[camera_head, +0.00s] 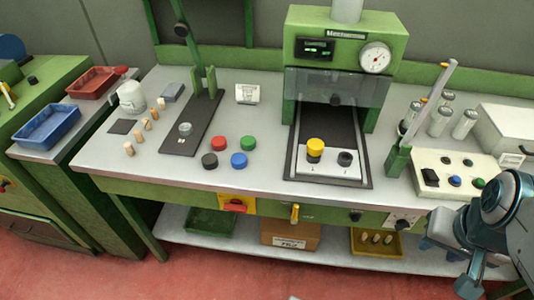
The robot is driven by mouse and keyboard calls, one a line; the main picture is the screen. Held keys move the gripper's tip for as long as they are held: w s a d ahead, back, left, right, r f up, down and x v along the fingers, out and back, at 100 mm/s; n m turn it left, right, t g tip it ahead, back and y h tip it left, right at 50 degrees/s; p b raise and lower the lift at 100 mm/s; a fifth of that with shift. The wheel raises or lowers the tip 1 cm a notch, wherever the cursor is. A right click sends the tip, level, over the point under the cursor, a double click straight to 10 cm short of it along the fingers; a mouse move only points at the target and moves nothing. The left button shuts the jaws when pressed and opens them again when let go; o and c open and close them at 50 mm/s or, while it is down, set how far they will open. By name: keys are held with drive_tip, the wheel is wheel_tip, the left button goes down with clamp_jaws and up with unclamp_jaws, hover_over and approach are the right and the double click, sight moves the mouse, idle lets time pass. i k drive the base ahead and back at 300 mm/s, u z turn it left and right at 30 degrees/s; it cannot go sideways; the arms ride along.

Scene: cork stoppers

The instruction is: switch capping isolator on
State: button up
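On the bench's front panel sits a yellow plate with a red rotary handle (236,206), which looks like an isolator switch; its handle lies roughly level. Further right on the same panel are a yellow lever (295,213), standing upright, a small black knob (355,216) and a pale plate with a dark knob (402,223). Their labels are too small to read, so I cannot tell for certain which is the capping isolator. My gripper (462,268) is at the lower right, in front of the bench and apart from these controls. Whether its fingers are open is unclear.
A green press (345,45) with a gauge stands on the bench (265,172), with a yellow-topped piece on its plate. A control box (458,172) is at right. Coloured caps and corks lie at left. A lower shelf (330,255) holds trays and a cardboard box.

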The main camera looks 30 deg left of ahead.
sight(236, 206)
drive_tip(key=u, duration=1.85)
